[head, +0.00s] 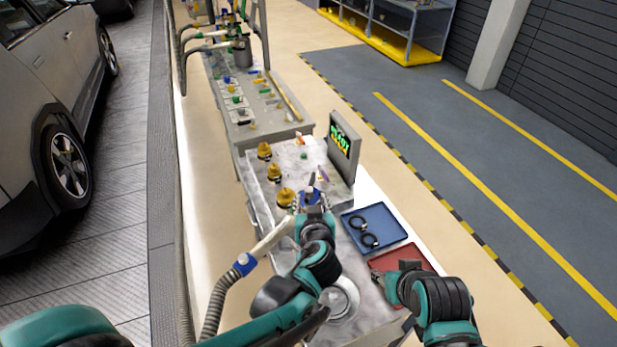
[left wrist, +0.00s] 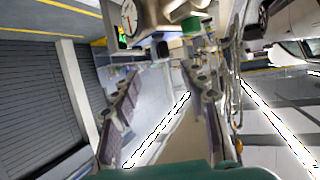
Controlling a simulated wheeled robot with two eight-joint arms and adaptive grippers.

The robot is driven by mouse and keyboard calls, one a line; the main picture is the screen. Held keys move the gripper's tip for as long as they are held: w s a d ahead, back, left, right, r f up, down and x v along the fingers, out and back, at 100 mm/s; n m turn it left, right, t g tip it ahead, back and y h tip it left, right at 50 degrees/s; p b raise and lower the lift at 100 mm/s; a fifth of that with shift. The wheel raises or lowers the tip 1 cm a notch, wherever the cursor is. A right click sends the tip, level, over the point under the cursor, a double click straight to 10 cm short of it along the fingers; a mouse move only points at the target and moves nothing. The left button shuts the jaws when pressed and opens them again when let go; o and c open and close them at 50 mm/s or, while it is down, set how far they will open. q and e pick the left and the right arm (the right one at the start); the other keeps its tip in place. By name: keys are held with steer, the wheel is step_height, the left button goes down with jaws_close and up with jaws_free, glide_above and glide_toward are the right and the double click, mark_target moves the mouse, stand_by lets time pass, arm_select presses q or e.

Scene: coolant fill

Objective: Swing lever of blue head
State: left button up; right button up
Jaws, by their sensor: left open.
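The hose-fed head has a blue collar (head: 245,263) and a pale straight body (head: 272,239), which slants up to the right toward my left gripper. My left gripper (head: 311,197) is open over the grey cart top, with its fingers on either side of a small blue part (head: 309,201). A small thin piece stands just beyond it; I cannot tell whether it is the lever. Contact is unclear. My right gripper (head: 378,276) is over the red tray (head: 414,257); its opening is too small to judge.
Several brass fittings (head: 274,172) line the cart's left side. A display (head: 344,147) stands at its back right. A blue tray (head: 384,218) holds black rings. A workbench (head: 270,128) with small parts is beyond. A round gauge (left wrist: 129,16) shows in the left wrist view.

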mark_target(309, 190)
arm_select(q)
steer(key=b+x, duration=0.1)
steer(key=x, duration=0.6)
steer(key=shift+w+f, duration=0.1)
steer(key=shift+w, duration=0.3)
